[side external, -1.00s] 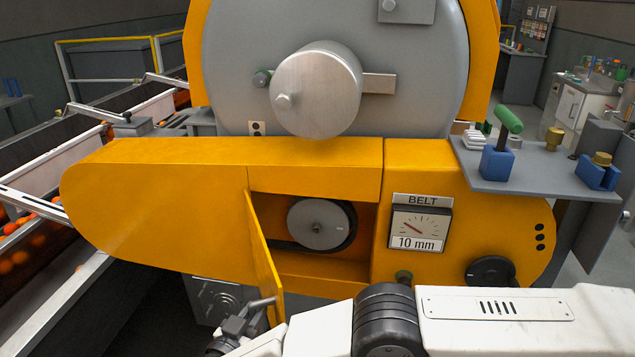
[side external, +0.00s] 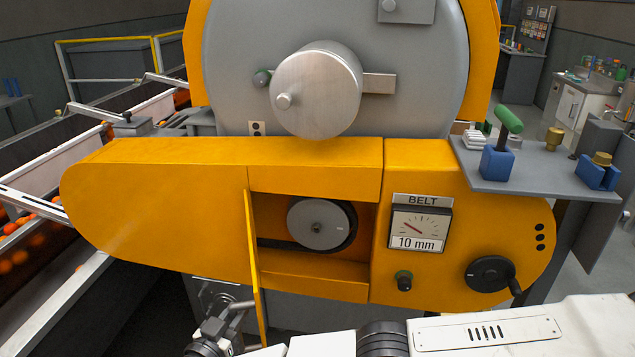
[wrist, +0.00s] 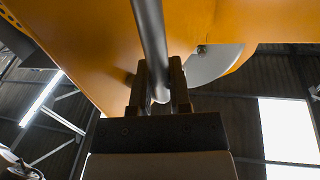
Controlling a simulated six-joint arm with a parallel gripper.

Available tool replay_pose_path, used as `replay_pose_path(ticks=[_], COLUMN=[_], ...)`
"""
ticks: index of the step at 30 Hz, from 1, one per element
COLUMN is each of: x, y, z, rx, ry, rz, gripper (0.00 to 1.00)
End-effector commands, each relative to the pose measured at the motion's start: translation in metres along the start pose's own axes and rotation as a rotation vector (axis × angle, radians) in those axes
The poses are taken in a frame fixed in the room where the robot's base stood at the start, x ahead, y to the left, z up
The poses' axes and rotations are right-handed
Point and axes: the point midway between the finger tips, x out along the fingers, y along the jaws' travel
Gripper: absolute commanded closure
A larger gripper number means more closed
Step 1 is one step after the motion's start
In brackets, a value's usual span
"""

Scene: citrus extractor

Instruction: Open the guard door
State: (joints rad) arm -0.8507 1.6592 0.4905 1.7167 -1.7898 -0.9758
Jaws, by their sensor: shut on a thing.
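The guard door (side external: 256,275) is a yellow panel hinged on the left side of a rectangular opening in the yellow housing (side external: 160,210). It stands swung outward, seen nearly edge-on. A grey pulley wheel (side external: 318,224) shows inside the opening. My gripper (side external: 218,328) is at the door's lower outer part, left of the panel in the side view. In the wrist view my gripper (wrist: 160,95) is shut on the grey bar handle (wrist: 150,40), which runs between the two fingers. The handle's far end is hidden in the side view.
A shelf (side external: 535,172) with a green-handled tool (side external: 505,135) juts out at right. Oranges lie on the conveyor at left.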

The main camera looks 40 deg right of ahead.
Motion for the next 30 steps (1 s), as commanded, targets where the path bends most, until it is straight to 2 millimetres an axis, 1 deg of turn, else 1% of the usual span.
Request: replay_pose_path(ticks=[6, 18, 19, 20, 21, 22, 30], x=[-0.0012, -0.0019, -0.0019, -0.0019, -0.0019, -0.0019, -0.0017], y=[-0.0032, -0.0034, -0.0034, -0.0034, -0.0033, -0.0032, -0.0027], z=[-0.0023, -0.0023, -0.0023, -0.0023, -0.0021, -0.0019, -0.0007], rx=[0.005, 0.004, 0.004, 0.004, 0.004, 0.004, 0.001], ry=[0.001, 0.001, 0.001, 0.001, 0.001, 0.001, 0.0], rz=[-0.001, -0.002, -0.002, -0.002, -0.002, -0.002, -0.001], gripper=[1.0, 1.0, 0.74, 0.64, 0.52, 0.44, 0.44])
